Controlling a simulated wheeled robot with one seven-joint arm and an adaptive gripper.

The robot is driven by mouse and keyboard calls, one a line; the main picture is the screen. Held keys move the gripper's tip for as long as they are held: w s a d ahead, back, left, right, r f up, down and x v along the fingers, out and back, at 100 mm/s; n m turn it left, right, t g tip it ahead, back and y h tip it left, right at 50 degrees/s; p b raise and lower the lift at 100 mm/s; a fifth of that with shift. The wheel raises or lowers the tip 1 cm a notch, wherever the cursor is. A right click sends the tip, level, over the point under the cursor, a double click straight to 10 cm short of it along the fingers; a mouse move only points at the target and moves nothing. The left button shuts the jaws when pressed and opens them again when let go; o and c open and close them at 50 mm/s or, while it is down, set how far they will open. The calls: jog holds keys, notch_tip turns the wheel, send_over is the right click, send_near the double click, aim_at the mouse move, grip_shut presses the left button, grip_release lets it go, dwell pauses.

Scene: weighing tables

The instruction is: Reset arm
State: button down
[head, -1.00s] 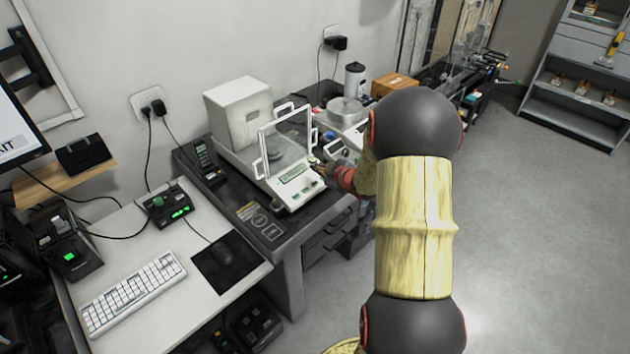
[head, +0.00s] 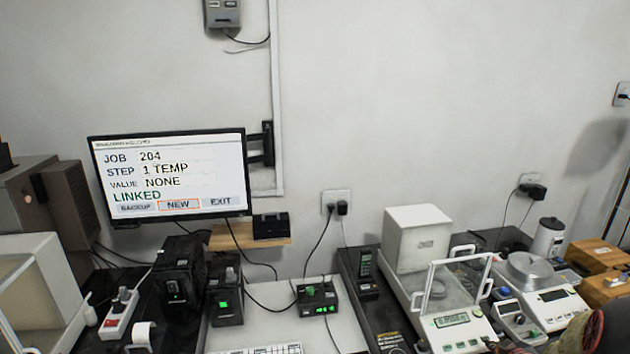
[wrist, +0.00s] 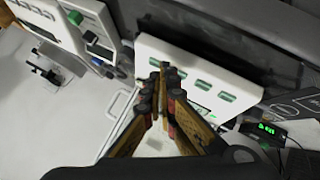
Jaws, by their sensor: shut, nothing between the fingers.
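My gripper (wrist: 163,70) shows in the wrist view with its brown and black fingers brought together and nothing between them. It hangs over the front of the white analytical balance (wrist: 225,82), whose front panel has several green buttons. I cannot tell whether the fingertips touch it. In the head view the balance (head: 455,338) stands at the lower right, with its clear shield frame and a lit green display. Part of my arm shows at the bottom right corner there; the fingers are not clearly visible in that view.
A monitor (head: 170,175) on the wall reads job 204, step 1 temp, value none, linked. A second balance with a round pan (head: 530,267) and wooden boxes (head: 597,254) stand right of the analytical balance. A small green-lit device (head: 317,298) sits left of it.

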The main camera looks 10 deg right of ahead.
jog(key=s+f+m+g, duration=0.3)
jog(key=s+g, duration=0.1)
jog(key=s, duration=0.5)
jog(key=s+a+r+m+g, duration=0.3)
jog(key=s+a+r, duration=0.1)
jog(key=s+a, duration=0.1)
jog(key=s+a+r+t+y, duration=0.1)
jog(key=s+a+r, duration=0.3)
jog(key=a+r, duration=0.3)
jog(key=s+a+r+n+t+y, duration=0.1)
jog(key=s+a+r, duration=0.3)
jog(key=a, duration=1.1)
jog(key=s+a+r+n+y, duration=0.1)
jog(key=s+a+r, duration=0.3)
jog(key=a+r, duration=0.6)
jog(key=shift+a+r+t, duration=0.4)
jog(key=shift+a, duration=0.25)
jog(key=c, duration=2.5)
grip_release()
jog(key=shift+c, duration=0.2)
